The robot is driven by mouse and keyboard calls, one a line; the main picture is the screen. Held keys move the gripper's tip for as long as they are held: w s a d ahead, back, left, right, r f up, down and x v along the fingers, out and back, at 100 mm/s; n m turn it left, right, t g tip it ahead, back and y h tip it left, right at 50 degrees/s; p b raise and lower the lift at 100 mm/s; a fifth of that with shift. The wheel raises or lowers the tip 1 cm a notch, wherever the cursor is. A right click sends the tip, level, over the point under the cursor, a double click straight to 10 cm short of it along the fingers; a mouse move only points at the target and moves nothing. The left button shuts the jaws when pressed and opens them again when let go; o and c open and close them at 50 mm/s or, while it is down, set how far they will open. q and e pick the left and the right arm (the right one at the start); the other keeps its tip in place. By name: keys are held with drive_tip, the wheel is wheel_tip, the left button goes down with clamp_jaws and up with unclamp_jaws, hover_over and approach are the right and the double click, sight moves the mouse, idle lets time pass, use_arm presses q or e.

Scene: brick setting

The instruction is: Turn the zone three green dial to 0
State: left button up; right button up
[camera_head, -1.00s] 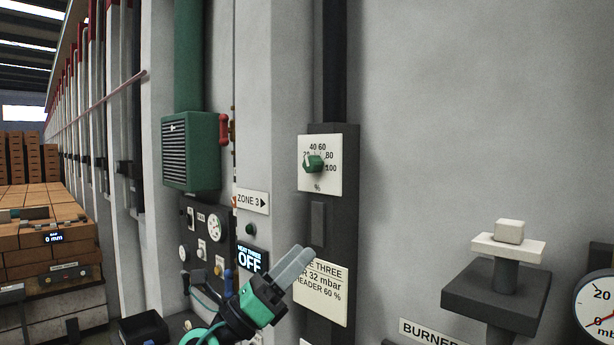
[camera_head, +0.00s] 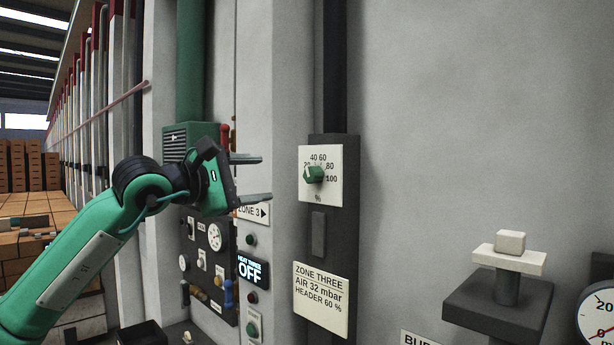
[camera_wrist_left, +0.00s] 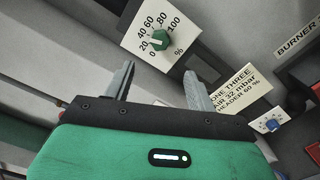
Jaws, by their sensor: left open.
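The green dial (camera_head: 315,174) sits on a white scale plate (camera_head: 336,193) marked up to 100 and %, on a dark upright panel. In the left wrist view the dial (camera_wrist_left: 159,39) shows beyond the fingers, with the scale 0 to 100 around it. Its exact pointer reading is hard to tell. My left gripper (camera_head: 262,178) is open and empty, left of the dial and apart from it, fingers pointing right. In the left wrist view the left gripper (camera_wrist_left: 158,88) has its two fingers spread, with the dial ahead between them. My right gripper is not in view.
A "ZONE THREE" sign (camera_head: 321,299) is below the dial. A display reading OFF (camera_head: 252,269) and a gauge panel (camera_head: 208,262) stand lower left. A dark pedestal (camera_head: 497,306) with pale blocks stands right. The wall right of the dial is bare.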

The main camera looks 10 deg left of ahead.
sight(309, 176)
use_arm(q)
drive_tip(key=p+x, duration=0.7)
drive_tip(key=x, duration=0.5)
drive_tip(key=shift+r, duration=0.2)
drive_tip(key=shift+f+p+x, duration=0.2)
drive_tip(key=shift+p+x, duration=0.35)
drive_tip(key=shift+x, duration=0.35)
